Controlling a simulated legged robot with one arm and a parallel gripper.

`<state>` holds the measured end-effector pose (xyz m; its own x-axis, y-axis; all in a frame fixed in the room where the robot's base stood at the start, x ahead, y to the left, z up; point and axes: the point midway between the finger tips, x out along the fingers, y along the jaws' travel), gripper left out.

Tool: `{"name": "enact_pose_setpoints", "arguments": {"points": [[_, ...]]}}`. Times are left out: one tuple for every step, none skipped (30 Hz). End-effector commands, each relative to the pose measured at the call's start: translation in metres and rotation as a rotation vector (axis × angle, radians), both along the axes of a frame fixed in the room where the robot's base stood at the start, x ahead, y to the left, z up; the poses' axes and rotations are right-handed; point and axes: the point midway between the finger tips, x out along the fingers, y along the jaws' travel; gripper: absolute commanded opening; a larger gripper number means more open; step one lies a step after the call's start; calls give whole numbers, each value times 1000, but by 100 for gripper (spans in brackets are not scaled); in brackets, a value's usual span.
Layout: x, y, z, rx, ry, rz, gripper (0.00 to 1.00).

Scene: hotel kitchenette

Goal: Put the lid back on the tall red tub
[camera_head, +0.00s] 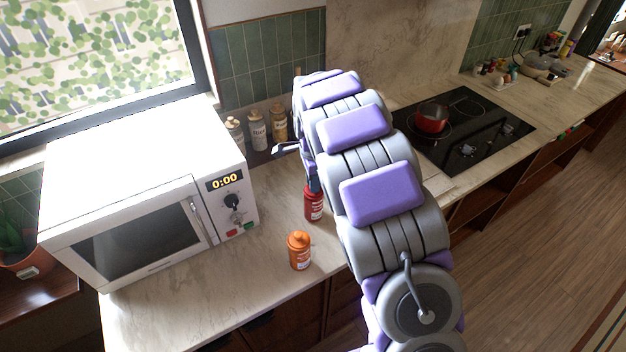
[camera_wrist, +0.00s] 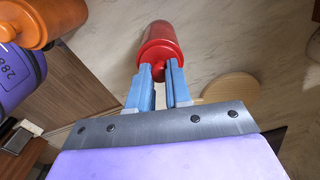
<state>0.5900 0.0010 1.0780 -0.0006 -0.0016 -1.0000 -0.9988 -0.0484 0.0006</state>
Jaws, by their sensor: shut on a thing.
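The tall red tub (camera_head: 314,206) stands upright on the counter, to the right of the microwave. It also shows in the wrist view (camera_wrist: 155,32). My gripper (camera_wrist: 160,72) points down at its top, and its blue fingers are closed on the small knob of the red lid (camera_wrist: 158,56). The lid lines up with the tub's top in the wrist view; I cannot tell whether it sits fully down. In the head view my arm and fingers hide most of the lid.
An orange tub (camera_head: 300,251) stands close by, nearer the counter's front edge. The white microwave (camera_head: 130,190) is on the left. Several jars (camera_head: 257,131) stand against the tiled wall. A red pot (camera_head: 432,118) is on the hob. A round wooden board (camera_wrist: 231,87) lies near the red tub.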

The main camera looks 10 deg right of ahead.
Motion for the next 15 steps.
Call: {"name": "enact_pose_setpoints", "arguments": {"points": [[0,0,0,0,0,0,0],[0,0,0,0,0,0,0],[0,0,0,0,0,0,0],[0,0,0,0,0,0,0],[0,0,0,0,0,0,0],[0,0,0,0,0,0,22],[0,0,0,0,0,0,25],[0,0,0,0,0,0,28],[0,0,0,0,0,0,32],[0,0,0,0,0,0,35],[0,0,0,0,0,0,38],[0,0,0,0,0,0,42],[0,0,0,0,0,0,44],[0,0,0,0,0,0,47],[0,0,0,0,0,0,48]]}}
